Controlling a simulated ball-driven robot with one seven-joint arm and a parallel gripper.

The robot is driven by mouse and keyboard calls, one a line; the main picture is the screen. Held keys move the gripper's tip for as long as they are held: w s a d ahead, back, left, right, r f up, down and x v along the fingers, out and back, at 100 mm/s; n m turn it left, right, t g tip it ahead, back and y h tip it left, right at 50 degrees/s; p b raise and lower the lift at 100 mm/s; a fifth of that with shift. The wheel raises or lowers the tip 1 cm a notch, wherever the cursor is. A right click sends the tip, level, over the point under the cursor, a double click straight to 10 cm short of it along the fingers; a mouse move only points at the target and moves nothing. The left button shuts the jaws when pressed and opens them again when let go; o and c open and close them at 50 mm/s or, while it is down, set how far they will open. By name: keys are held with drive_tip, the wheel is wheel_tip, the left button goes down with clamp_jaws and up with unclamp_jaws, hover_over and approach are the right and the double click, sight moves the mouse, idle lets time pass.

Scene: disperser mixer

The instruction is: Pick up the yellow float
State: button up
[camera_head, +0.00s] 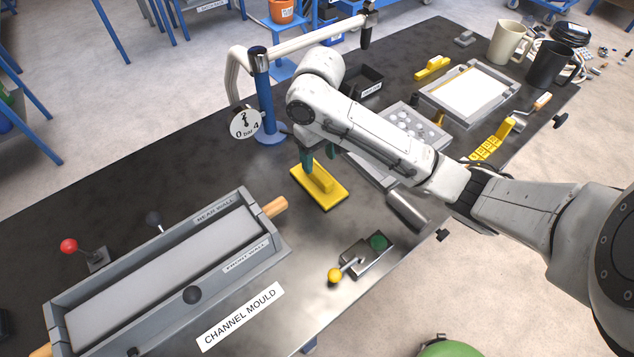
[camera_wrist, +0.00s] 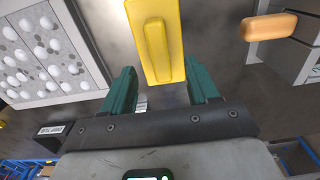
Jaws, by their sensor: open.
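The yellow float (camera_head: 335,196) lies flat on the dark table, right of the channel mould, with its raised handle upward. My gripper (camera_head: 318,156) is over the far end of the float, pointing down. In the wrist view the float (camera_wrist: 156,35) reaches from the top edge down to between the two green fingers. My gripper (camera_wrist: 162,88) is open there, with a gap on each side of the float. I cannot tell how far the fingertips are above the float.
The channel mould (camera_head: 258,255) stands at left, its wooden handle near the float. A blue post (camera_head: 263,95) with a gauge (camera_head: 245,123) rises behind. A metal block with a yellow-knobbed lever (camera_head: 335,275) sits in front.

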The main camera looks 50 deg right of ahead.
sight(318, 172)
wheel_tip(318, 172, down, 4)
drive_tip(key=shift+r+b, duration=0.25)
drive_tip(key=shift+b, duration=0.45)
drive_tip(key=shift+w+d+f, duration=0.1)
drive_tip(key=shift+d+f, duration=0.05)
drive_tip(key=shift+f, duration=1.5)
drive_tip(key=c, duration=1)
drive_tip(key=shift+c, duration=0.2)
drive_tip(key=shift+r, duration=0.2)
